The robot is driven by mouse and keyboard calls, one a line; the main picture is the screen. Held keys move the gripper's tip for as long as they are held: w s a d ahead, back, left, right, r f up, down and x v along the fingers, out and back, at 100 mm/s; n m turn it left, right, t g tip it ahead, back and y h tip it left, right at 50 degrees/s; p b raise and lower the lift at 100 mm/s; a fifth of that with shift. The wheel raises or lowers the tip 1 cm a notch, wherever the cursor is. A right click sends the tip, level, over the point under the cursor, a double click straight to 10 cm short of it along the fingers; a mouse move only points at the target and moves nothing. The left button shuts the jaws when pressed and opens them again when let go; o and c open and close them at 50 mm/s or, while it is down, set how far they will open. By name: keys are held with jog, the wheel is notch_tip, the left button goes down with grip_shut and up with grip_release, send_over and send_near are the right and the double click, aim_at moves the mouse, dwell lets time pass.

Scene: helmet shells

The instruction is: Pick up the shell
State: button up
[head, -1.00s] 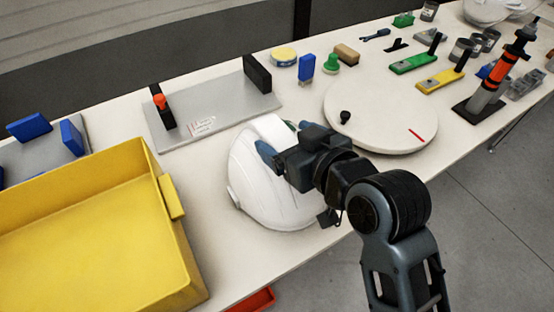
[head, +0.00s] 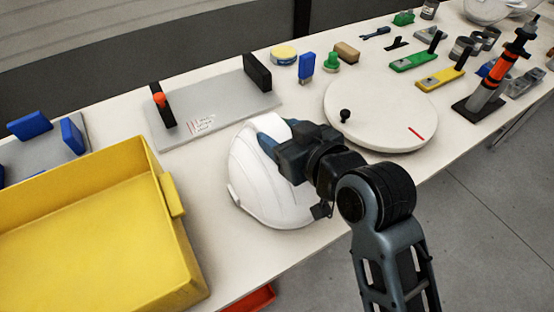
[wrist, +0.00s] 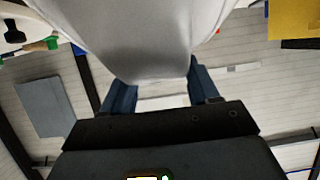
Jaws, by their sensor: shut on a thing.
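The white helmet shell (head: 262,190) sits at the table's front edge in the head view, right of the yellow bin. My gripper (head: 268,140) reaches over its upper right side, with a blue finger visible against the shell's top. In the wrist view the shell (wrist: 150,40) fills the top middle. The two blue fingers of my gripper (wrist: 162,82) stand on either side of the shell's near end, shut on it. My wrist hides the shell's right part in the head view. No clear gap shows between shell and table.
The yellow bin (head: 185,250) stands close on the left. A grey plate (head: 225,112) with upright posts lies behind the shell, and a round white turntable (head: 385,115) lies to the right. Several small tools and cans line the back right. A strip of bare table separates bin and shell.

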jog(key=shift+f, duration=0.1)
grip_shut()
